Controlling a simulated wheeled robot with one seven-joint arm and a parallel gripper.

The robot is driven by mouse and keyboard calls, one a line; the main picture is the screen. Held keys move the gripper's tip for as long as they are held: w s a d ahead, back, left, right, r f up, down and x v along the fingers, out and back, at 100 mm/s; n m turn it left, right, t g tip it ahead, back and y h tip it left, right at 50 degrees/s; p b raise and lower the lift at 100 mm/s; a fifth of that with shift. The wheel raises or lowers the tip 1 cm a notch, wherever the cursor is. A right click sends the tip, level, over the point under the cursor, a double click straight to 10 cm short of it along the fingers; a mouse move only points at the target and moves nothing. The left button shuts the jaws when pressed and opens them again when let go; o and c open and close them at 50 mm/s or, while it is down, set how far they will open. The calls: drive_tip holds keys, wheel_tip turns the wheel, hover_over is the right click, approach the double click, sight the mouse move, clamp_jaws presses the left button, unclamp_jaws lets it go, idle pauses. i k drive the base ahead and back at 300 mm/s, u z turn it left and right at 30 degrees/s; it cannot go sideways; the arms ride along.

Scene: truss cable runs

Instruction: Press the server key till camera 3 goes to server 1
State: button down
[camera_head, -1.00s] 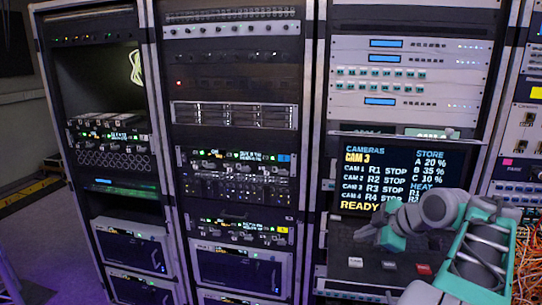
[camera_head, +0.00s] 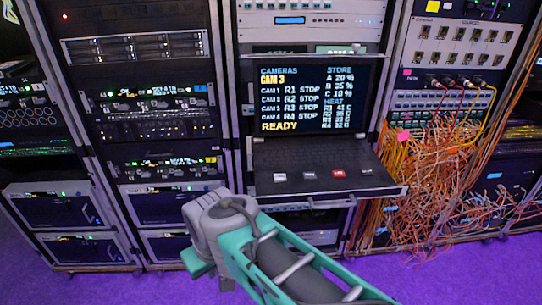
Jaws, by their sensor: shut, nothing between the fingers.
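A screen (camera_head: 313,98) in the middle rack lists CAM 1 R1 STOP, CAM 2 R2 STOP, CAM 3 R3 STOP and CAM 4 R4 STOP. CAM 3 stands in yellow at the top and READY at the bottom. On the pulled-out drawer (camera_head: 330,155) below are three keys: a white key (camera_head: 280,177), a dark key (camera_head: 309,175) and a red key (camera_head: 339,173). Their labels are too small to read, so I cannot tell which is the server key. My arm reaches in from below, in front and left of the drawer. My gripper's fingers do not show.
The drawer has a front handle (camera_head: 331,202). Orange cables (camera_head: 430,180) hang in a tangle from the right rack. Two racks with lit units stand to the left. The purple floor (camera_head: 470,270) is clear at the lower right.

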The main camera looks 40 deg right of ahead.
sight(307, 175)
drive_tip(key=u, duration=0.15)
drive_tip(key=k, duration=0.25)
drive_tip(key=z, duration=0.45)
drive_tip(key=i, duration=0.2)
drive_tip(key=z, duration=1.3)
